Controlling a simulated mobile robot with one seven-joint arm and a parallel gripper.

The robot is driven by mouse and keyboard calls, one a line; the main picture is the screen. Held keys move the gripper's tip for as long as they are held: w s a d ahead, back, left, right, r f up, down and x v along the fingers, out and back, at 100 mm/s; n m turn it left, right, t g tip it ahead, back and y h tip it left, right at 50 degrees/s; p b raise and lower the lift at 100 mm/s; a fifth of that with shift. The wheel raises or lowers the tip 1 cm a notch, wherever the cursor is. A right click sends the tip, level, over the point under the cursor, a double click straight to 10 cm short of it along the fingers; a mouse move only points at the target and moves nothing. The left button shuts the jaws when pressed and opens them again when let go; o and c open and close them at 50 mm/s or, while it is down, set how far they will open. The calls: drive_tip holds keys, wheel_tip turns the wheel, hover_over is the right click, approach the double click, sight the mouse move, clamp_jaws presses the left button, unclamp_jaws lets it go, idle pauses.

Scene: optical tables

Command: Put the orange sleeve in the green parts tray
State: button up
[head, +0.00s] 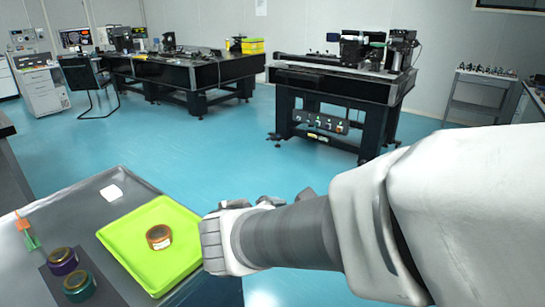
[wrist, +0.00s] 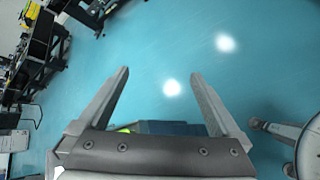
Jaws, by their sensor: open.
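The orange sleeve (head: 159,237) is a short ring standing inside the green parts tray (head: 127,252), near its middle. The tray is a shallow bright green square on the grey tabletop. My arm reaches in from the right in the head view, and its wrist end is beside the tray's right edge, apart from the sleeve. My gripper (wrist: 162,88) shows in the wrist view with its two fingers spread wide. Nothing is between the fingers, only the blue floor beyond them. The fingertips cannot be made out in the head view.
A purple-topped ring (head: 62,261) and a teal ring (head: 79,286) stand on a dark mat left of the tray. Orange and green tags (head: 28,232) and a white piece (head: 111,192) lie on the tabletop. Optical tables (head: 345,85) stand farther back across open blue floor.

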drive_tip(key=s+d+m+g, duration=0.4)
drive_tip(key=s+d+m, duration=0.45)
drive_tip(key=m, duration=0.25)
drive_tip(key=s+a+r+m+y, duration=0.1)
drive_tip(key=s+m+y, duration=0.4)
drive_tip(key=m, duration=0.5)
drive_tip(key=shift+s+r, duration=0.25)
drive_tip(key=shift+r, duration=0.45)
wheel_tip(320, 180, up, 14)
drive_tip(key=p, duration=1.4)
